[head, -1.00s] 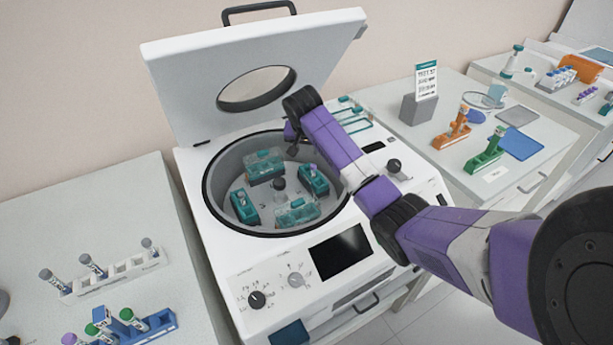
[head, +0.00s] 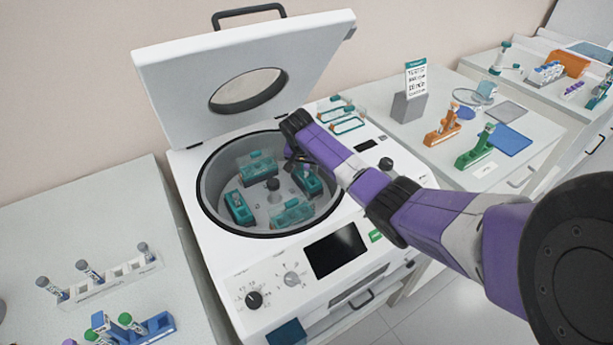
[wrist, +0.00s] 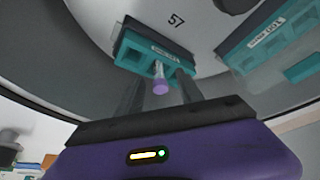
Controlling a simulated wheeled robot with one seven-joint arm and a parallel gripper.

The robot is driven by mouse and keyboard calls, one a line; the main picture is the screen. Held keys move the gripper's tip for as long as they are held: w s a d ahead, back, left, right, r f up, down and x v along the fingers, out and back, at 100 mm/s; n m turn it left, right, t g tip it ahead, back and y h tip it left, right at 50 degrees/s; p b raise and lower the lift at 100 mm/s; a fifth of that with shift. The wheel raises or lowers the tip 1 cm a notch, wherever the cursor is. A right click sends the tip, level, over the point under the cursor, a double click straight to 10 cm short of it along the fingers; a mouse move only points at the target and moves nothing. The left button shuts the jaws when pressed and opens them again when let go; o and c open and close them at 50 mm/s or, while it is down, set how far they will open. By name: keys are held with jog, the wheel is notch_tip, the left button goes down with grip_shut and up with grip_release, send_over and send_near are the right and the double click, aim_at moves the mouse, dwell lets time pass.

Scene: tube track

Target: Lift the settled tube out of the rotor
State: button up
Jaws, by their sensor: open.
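The centrifuge (head: 330,291) stands with its lid (head: 170,75) up and its bowl open.
The bowl wall and rim (head: 203,200) closely surround my gripper. Another bucket (wrist: 270,40) is at the right in the wrist view. A white rack (head: 115,277) and a blue rack (head: 155,328) with tubes stand on the left bench. Orange and green racks (head: 475,152) stand at right.

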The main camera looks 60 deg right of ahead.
jog(key=shift+c, duration=0.2)
grip_shut()
notch_tip(320, 180, up, 10)
jog(key=shift+b, duration=0.75)
jog(key=shift+r+p, duration=2.1)
jog(key=shift+r, duration=0.2)
